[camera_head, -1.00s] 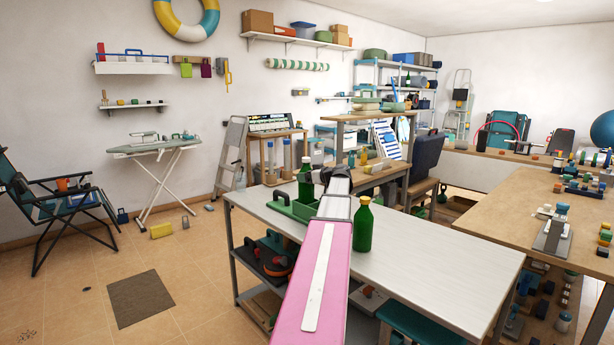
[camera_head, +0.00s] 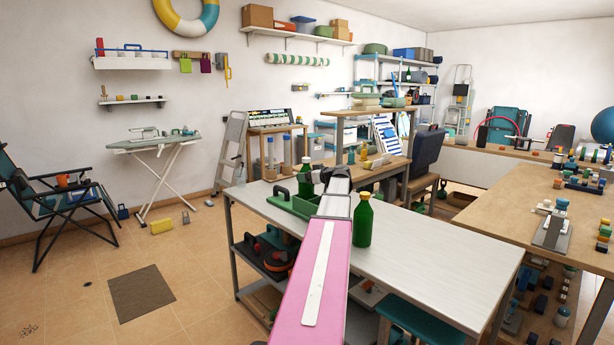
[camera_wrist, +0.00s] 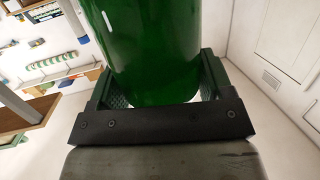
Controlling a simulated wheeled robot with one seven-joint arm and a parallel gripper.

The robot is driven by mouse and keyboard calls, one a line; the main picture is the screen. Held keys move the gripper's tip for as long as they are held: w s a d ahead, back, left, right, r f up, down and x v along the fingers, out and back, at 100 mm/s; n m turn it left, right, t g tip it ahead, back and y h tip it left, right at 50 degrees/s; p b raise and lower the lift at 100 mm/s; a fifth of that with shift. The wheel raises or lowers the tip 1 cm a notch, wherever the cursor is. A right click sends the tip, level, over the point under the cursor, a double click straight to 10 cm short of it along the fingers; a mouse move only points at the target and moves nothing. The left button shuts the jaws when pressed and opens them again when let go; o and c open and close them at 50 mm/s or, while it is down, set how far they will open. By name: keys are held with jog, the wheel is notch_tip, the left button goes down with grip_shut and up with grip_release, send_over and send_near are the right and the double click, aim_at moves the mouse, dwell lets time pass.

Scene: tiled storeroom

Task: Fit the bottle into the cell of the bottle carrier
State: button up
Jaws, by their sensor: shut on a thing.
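A green bottle (camera_head: 305,180) is upright at the end of my arm, at the right part of the green bottle carrier (camera_head: 282,205). My gripper (camera_head: 320,177) is shut on this bottle. In the wrist view the green bottle (camera_wrist: 155,50) fills the space between the two jaws of my gripper (camera_wrist: 155,88). The carrier has a raised dark handle and sits on the white table. The bottle's lower end meets the carrier's outline, but I cannot tell whether it is inside a cell. The carrier's right end is partly hidden by my arm.
A second green bottle (camera_head: 362,222) stands upright on the white table (camera_head: 430,250), right of my arm. The table is clear to its right. A wooden desk with a raised shelf (camera_head: 370,112) stands behind. A teal stool (camera_head: 420,322) is at the front edge.

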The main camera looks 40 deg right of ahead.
aim_at(307, 158)
jog(key=shift+f, duration=0.8)
jog(key=o, duration=1.5)
jog(key=shift+o, duration=0.2)
notch_tip(307, 158, up, 11)
jog(key=shift+r, duration=0.15)
jog(key=w+a+f+m+h, duration=0.1)
jog(key=w+a, duration=0.3)
jog(key=a, duration=0.5)
jog(key=w+a+f+m+h, duration=0.1)
jog(key=w+a+f, duration=0.2)
jog(key=a, duration=0.6)
jog(key=w+a+f+h, duration=0.1)
jog(key=w+a, duration=0.4)
jog(key=a, duration=0.5)
jog(key=shift+f+m+t+h, duration=0.3)
jog(key=shift+f+m+h, duration=0.1)
jog(key=shift+f, duration=0.3)
jog(key=shift+a+f, duration=0.1)
